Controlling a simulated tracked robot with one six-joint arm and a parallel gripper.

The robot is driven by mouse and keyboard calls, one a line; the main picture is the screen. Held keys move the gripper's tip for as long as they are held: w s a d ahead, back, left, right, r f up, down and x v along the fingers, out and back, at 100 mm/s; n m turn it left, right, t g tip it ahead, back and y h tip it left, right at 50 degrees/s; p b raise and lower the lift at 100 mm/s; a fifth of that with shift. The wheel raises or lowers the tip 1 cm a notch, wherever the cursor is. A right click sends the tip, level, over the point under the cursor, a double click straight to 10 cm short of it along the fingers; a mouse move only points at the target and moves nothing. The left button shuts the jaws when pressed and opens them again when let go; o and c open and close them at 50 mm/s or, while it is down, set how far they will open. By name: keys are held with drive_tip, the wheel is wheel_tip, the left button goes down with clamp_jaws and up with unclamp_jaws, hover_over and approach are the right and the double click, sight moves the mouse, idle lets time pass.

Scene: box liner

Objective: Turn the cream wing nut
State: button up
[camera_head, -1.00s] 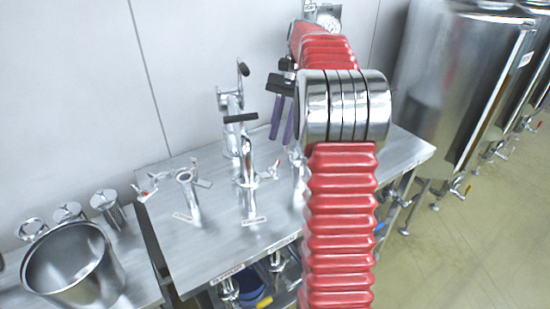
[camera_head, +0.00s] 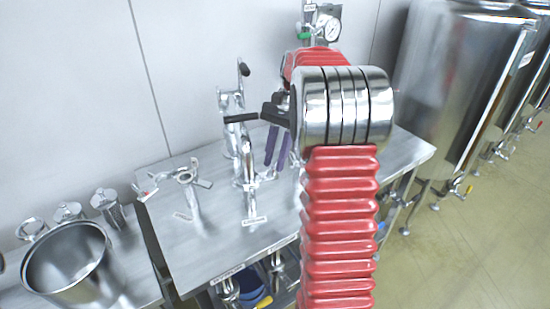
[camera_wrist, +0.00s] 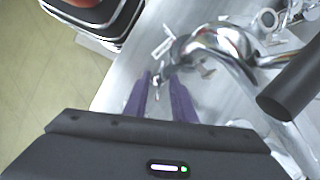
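I cannot make out the cream wing nut for certain in either view. A small pale tan piece (camera_wrist: 207,72) shows beside chrome pipework in the wrist view, but it is too small to identify. My gripper (camera_head: 275,163) points down over the steel table, close to the right of the chrome fittings. Its two purple fingers (camera_wrist: 160,78) are apart, with small metal parts visible beyond their tips. I see nothing held between them. My red arm hides the right part of the table in the head view.
Chrome tap fittings (camera_head: 245,180) stand mid-table, with a dark handle (camera_head: 241,118) on one. Another fitting (camera_head: 188,185) stands to the left. A dark cylindrical handle (camera_wrist: 292,82) is close at right in the wrist view. A steel pot (camera_head: 68,262) is at lower left. Large tanks (camera_head: 455,85) stand at right.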

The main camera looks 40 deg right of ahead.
clamp_jaws()
drive_tip(key=shift+m, duration=0.5)
drive_tip(key=m+t, duration=0.1)
drive_tip(key=m, duration=0.2)
drive_tip(key=shift+s+t, duration=0.15)
drive_tip(key=shift+t, duration=0.15)
drive_tip(key=shift+s+m+t, duration=0.1)
drive_tip(key=shift+m+t, duration=0.5)
drive_tip(key=shift+m, duration=1.2)
drive_tip(key=shift+o, duration=0.3)
unclamp_jaws()
drive_tip(key=shift+r, duration=0.1)
